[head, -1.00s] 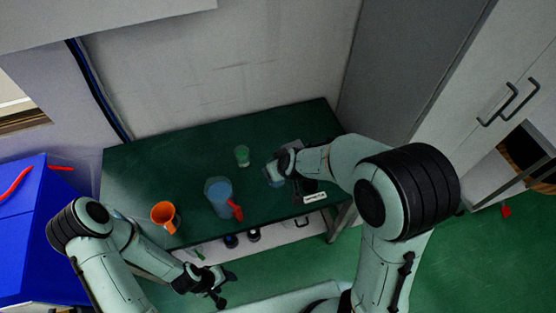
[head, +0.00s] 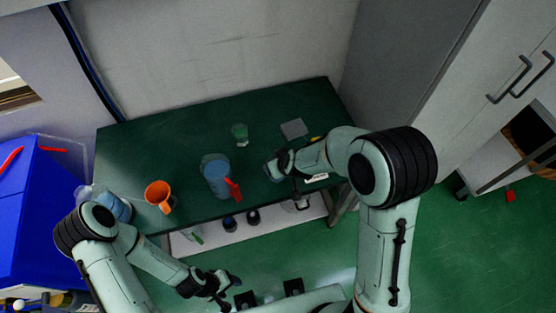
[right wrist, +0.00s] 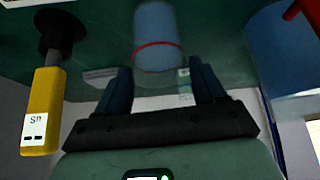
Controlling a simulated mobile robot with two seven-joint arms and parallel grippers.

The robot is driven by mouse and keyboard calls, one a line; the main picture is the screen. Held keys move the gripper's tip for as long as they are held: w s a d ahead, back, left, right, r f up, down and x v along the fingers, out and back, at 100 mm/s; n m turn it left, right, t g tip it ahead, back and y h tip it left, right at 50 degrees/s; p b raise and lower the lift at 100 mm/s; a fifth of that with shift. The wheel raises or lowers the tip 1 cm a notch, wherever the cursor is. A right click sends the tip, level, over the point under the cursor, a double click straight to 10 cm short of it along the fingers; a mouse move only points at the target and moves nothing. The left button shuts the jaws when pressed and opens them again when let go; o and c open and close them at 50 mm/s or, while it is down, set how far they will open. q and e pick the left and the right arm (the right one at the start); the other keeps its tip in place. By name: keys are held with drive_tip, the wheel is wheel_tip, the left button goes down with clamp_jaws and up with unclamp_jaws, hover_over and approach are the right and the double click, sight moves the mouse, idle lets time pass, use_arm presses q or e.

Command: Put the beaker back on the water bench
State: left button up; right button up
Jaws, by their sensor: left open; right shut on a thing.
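The water bench (head: 130,160) is the dark green-topped table against the wall. My right gripper (head: 274,168) is over the bench's front right part, right of the blue pitcher. In the right wrist view its fingers (right wrist: 162,88) stand on both sides of a bluish clear beaker (right wrist: 158,52) with a red ring, and are shut on it. In the head view the beaker is mostly hidden by the gripper. I cannot tell whether its base touches the bench top. My left gripper (head: 224,287) is open and empty, low in front of the bench.
On the bench stand an orange mug (head: 158,196), a blue pitcher (head: 215,178) with a red handle, a small greenish glass (head: 240,135) and a grey plate (head: 293,129). A yellow item (right wrist: 42,110) shows in the wrist view. A blue bin (head: 35,215) is at left.

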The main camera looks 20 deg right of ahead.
drive_tip(key=shift+w, duration=0.3)
drive_tip(key=shift+f, duration=0.1)
drive_tip(key=o, duration=1.7)
drive_tip(key=shift+s, duration=0.1)
